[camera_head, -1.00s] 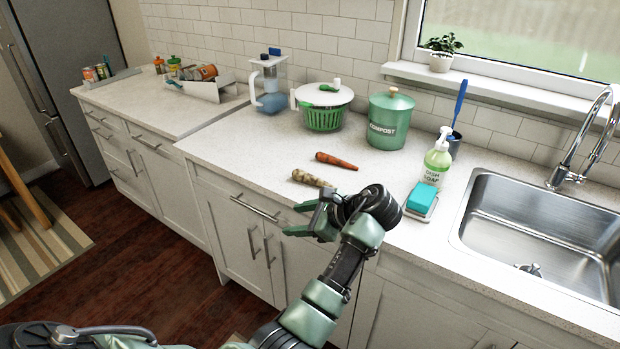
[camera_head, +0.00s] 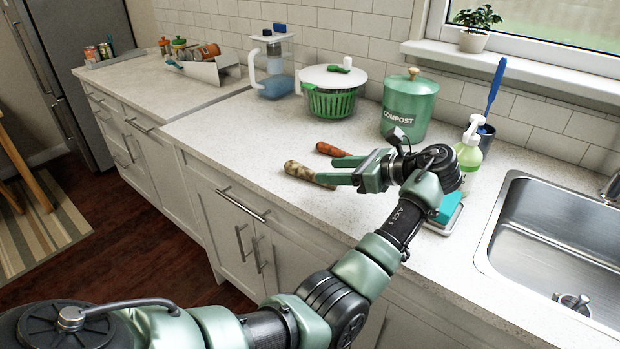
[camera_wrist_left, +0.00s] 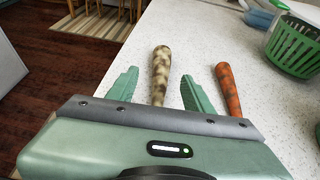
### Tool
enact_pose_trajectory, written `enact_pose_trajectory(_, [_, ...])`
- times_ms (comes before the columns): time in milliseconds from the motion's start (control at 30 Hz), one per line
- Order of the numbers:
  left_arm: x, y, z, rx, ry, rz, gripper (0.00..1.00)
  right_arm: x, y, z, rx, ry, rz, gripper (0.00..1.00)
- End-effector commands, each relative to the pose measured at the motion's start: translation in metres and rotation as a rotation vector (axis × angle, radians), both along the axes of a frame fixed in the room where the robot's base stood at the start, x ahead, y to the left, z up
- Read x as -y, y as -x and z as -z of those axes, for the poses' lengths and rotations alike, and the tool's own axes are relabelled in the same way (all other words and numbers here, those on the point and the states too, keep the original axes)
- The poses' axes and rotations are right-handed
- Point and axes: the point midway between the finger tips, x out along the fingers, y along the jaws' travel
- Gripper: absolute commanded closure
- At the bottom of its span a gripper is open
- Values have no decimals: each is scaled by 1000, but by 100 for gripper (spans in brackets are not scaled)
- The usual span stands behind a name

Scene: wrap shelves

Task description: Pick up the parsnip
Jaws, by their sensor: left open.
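The parsnip (camera_head: 306,173) is pale with brown mottling and lies on the white counter near its front edge. A carrot (camera_head: 331,150), orange and mottled, lies just behind it. My left gripper (camera_head: 335,170) is open above the counter, with its fingertips pointing at the parsnip; the far end of the parsnip is hidden behind the fingers. In the left wrist view the parsnip (camera_wrist_left: 160,75) runs between the two open fingers (camera_wrist_left: 158,88), and the carrot (camera_wrist_left: 229,90) lies outside the right finger. I cannot tell whether a finger touches the parsnip. My right gripper is not in view.
A salad spinner (camera_head: 332,92), a green compost bin (camera_head: 408,105) and a water pitcher (camera_head: 272,70) stand at the back. A soap bottle (camera_head: 468,150), a teal sponge (camera_head: 449,207) and the sink (camera_head: 550,240) are to the right. The counter left of the parsnip is clear.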

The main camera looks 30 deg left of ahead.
Motion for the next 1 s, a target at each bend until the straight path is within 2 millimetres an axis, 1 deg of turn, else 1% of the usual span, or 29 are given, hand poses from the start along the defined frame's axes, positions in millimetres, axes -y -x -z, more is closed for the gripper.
enact_pose_trajectory(33, [-3, 0, 5, -1, 0, -2, 49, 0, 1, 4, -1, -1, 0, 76])
enact_pose_trajectory(200, [-20, 0, 11, -1, 0, -3, 49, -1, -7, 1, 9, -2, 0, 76])
enact_pose_trajectory(367, [-26, 0, 13, 0, 1, -1, 49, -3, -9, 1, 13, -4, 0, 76])
enact_pose_trajectory(467, [-34, -1, 17, 0, 0, -1, 49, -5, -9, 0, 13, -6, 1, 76])
enact_pose_trajectory(600, [-54, -3, 24, -2, -1, -3, 49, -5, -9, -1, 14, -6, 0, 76])
enact_pose_trajectory(733, [-69, -3, 31, -1, 0, -2, 49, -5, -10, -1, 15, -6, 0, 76])
enact_pose_trajectory(800, [-72, -3, 33, 0, 1, -1, 49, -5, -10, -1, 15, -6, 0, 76])
enact_pose_trajectory(967, [-72, -3, 33, 0, 1, 0, 49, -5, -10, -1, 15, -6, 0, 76])
enact_pose_trajectory(1000, [-72, -3, 33, 0, 1, 0, 54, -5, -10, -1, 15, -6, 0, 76])
